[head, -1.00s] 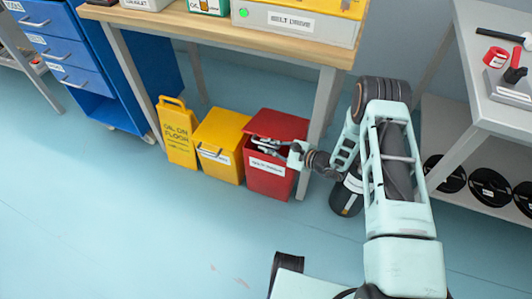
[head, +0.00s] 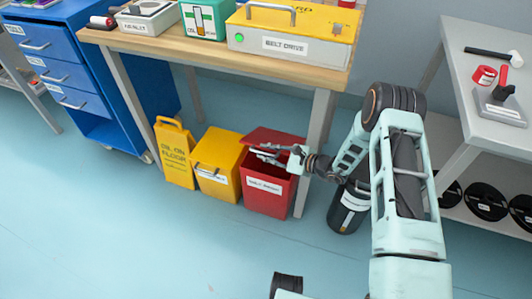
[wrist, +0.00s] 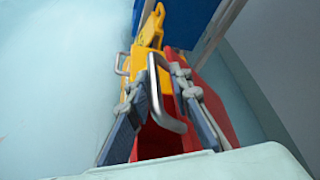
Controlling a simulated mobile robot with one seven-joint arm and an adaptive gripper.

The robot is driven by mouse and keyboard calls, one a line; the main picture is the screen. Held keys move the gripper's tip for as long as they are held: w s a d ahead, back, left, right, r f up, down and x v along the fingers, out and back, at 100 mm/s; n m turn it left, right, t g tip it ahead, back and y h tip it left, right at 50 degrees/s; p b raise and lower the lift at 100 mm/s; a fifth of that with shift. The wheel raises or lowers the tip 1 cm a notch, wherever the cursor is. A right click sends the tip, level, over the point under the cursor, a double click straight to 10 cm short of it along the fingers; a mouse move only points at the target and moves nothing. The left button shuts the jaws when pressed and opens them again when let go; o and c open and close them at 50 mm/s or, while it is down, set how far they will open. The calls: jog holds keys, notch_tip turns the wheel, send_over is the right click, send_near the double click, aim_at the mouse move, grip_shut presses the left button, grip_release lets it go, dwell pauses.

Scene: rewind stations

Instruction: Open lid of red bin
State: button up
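The red bin (head: 268,192) stands on the floor under the right end of the workbench. Its red lid (head: 280,137) looks tilted up at the front, with a dark gap below it; how far is hard to tell. My gripper (head: 266,153) reaches in from the right at the lid's front edge. In the wrist view my gripper (wrist: 163,118) has its two fingers apart. A silver bar handle (wrist: 157,95) shows between them, and I see no finger clearly pressing on it. Red bin surfaces (wrist: 165,142) show behind and beside the fingers.
A yellow bin (head: 218,180) stands close left of the red bin, with a yellow floor sign (head: 175,152) beyond it. A workbench leg (head: 316,140) and a dark cylinder (head: 348,208) are close on the right. The floor in front is clear.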

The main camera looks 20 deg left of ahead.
jog(key=shift+o, duration=0.4)
jog(key=v, duration=1.2)
